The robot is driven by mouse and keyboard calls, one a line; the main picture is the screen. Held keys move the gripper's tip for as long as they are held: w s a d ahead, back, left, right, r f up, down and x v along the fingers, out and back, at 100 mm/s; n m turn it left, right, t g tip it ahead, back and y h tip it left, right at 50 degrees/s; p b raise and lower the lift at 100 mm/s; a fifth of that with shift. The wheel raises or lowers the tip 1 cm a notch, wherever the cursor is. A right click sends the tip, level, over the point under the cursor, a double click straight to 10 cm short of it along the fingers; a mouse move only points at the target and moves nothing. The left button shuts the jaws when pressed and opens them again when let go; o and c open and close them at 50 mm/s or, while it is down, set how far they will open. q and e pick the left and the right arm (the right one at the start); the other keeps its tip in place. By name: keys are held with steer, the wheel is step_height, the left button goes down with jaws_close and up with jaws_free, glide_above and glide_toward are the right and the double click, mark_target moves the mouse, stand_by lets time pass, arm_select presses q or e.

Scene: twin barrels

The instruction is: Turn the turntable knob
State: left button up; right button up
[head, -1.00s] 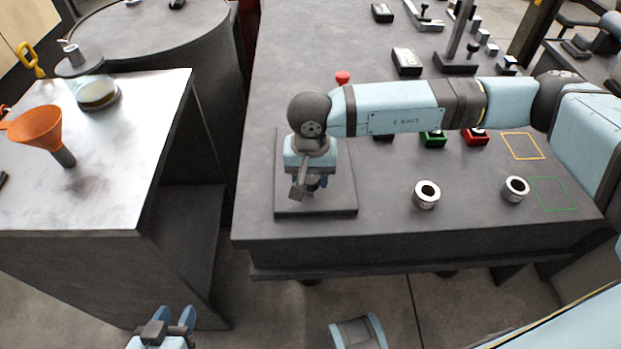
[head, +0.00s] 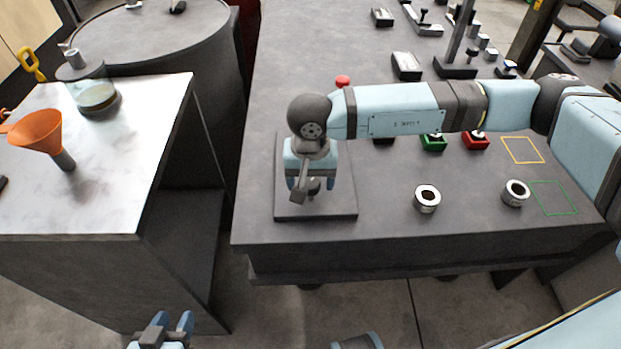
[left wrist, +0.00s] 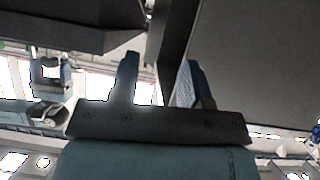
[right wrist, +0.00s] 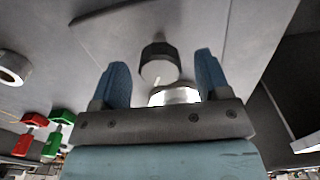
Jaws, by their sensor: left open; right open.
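A dark square plate (head: 345,205) lies at the left front of the dark table. My right gripper (head: 311,187) points down over it, open. In the right wrist view, a dark faceted knob (right wrist: 160,60) stands between the two fingertips of the right gripper (right wrist: 160,72), with visible gaps on both sides. A pale metal round part (right wrist: 176,95) shows by the knob, partly hidden by the gripper's body. In the head view the gripper covers much of the knob. My left gripper (head: 172,322) is open and empty, low in front of the left bench; its fingers show in the left wrist view (left wrist: 158,78).
A white-topped bench (head: 110,190) holds an orange funnel (head: 38,135). A gap separates bench and table.

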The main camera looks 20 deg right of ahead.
mark_target(310, 182)
step_height(310, 182, up, 13)
steer(key=p, duration=0.1)
steer(key=shift+r, duration=0.2)
